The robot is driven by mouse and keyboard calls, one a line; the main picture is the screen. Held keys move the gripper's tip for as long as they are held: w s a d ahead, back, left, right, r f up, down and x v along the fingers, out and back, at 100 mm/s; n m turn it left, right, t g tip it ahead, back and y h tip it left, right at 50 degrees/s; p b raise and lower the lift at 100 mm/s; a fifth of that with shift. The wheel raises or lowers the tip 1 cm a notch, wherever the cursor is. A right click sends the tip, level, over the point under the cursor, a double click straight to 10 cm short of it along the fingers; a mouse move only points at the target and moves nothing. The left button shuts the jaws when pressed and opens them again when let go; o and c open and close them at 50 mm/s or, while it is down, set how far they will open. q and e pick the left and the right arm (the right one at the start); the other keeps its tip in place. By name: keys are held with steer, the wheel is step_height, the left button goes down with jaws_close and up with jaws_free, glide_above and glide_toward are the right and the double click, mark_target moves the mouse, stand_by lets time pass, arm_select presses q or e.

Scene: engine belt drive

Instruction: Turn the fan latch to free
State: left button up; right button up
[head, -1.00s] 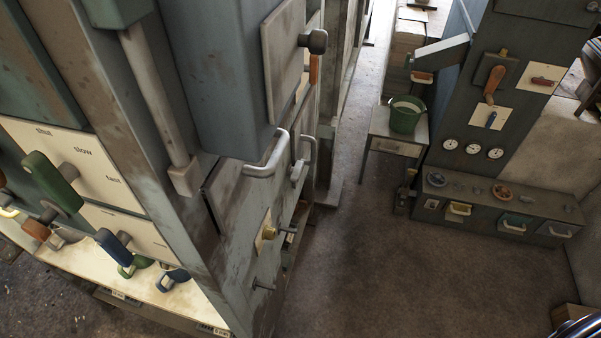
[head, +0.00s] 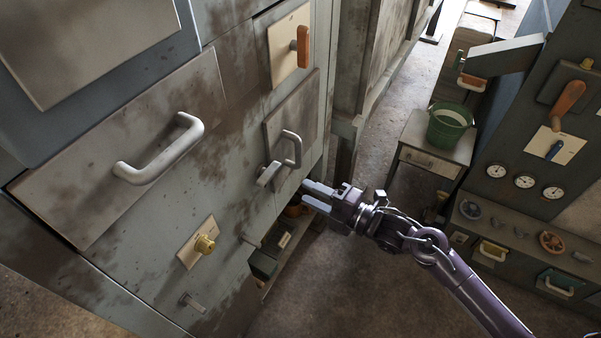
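My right gripper (head: 308,193) comes in from the right, its two fingers apart and pointing left at the cabinet face. It is empty. A short grey latch lever (head: 268,174) sits left of the fingertips, at the lower edge of a small hatch (head: 300,108) with a bent grey handle (head: 292,149). The fingertips look apart from the lever; the depth gap is hard to judge. No label is readable, so I cannot tell for sure that this lever is the fan latch. My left gripper is not in view.
An open recess lies below the hatch. A green bucket (head: 449,127) stands on a small table to the right. The floor between is clear.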

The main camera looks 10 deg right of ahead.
mark_target(273, 176)
steer(key=w+a, duration=0.1)
steer(key=a, duration=0.1)
steer(key=w+a+r+n, duration=0.1)
steer(key=a, duration=0.2)
steer(key=w+a+r+n+y, duration=0.1)
steer(key=a, duration=0.1)
steer(key=shift+w+a+r+p, duration=0.25)
steer(key=shift+w+a+p, duration=0.05)
steer(key=shift+w+a, duration=0.05)
jaws_close()
